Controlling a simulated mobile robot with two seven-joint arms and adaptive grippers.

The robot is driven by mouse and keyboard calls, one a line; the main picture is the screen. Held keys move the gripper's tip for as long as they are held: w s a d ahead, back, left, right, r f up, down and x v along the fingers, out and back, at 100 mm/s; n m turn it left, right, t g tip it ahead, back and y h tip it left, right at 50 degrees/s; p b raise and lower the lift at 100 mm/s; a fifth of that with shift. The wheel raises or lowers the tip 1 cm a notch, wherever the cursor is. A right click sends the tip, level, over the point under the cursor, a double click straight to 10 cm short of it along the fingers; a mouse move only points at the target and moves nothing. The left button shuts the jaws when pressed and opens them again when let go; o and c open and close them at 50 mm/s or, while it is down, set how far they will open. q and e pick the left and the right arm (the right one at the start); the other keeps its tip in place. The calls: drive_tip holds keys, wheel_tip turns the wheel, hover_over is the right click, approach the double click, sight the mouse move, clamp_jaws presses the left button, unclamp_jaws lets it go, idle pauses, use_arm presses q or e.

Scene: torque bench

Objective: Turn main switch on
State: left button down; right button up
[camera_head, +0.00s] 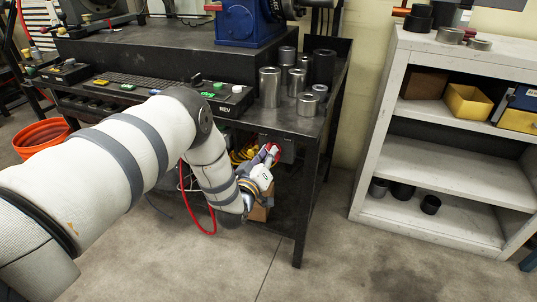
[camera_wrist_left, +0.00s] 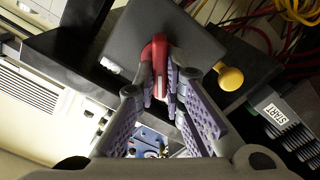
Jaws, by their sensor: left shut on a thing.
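The main switch shows in the left wrist view as a red handle (camera_wrist_left: 159,52) on a dark grey box (camera_wrist_left: 190,35). My left gripper (camera_wrist_left: 160,85) is shut on the red handle, with a finger on each side of it. In the head view the left gripper (camera_head: 268,157) is at the box (camera_head: 284,146) under the bench's right end, and a bit of red shows at its fingertips. The fingers hide part of the handle. My right gripper is in neither view.
The black workbench (camera_head: 190,40) carries a control strip with buttons and several metal cylinders (camera_head: 270,87). A yellow knob (camera_wrist_left: 230,78) and a START label (camera_wrist_left: 276,115) are near the switch. White shelves (camera_head: 450,160) stand right. An orange bucket (camera_head: 40,136) is left.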

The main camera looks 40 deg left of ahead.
use_arm(q)
drive_tip(key=shift+d+f+m+p, duration=0.1)
drive_tip(key=shift+d+m, duration=0.05)
drive_tip(key=shift+m, duration=2.55)
drive_tip(key=shift+d+f+m+p, duration=0.1)
drive_tip(key=shift+m+p, duration=0.05)
drive_tip(key=shift+m, duration=2.55)
drive_tip(key=shift+d+m+p, duration=0.1)
drive_tip(key=shift+d+m, duration=0.05)
drive_tip(key=shift+m, duration=2.55)
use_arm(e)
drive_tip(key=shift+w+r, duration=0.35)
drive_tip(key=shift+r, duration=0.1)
use_arm(q)
drive_tip(key=c, duration=1.7)
unclamp_jaws()
drive_tip(key=shift+r, duration=0.1)
drive_tip(key=v, duration=1.2)
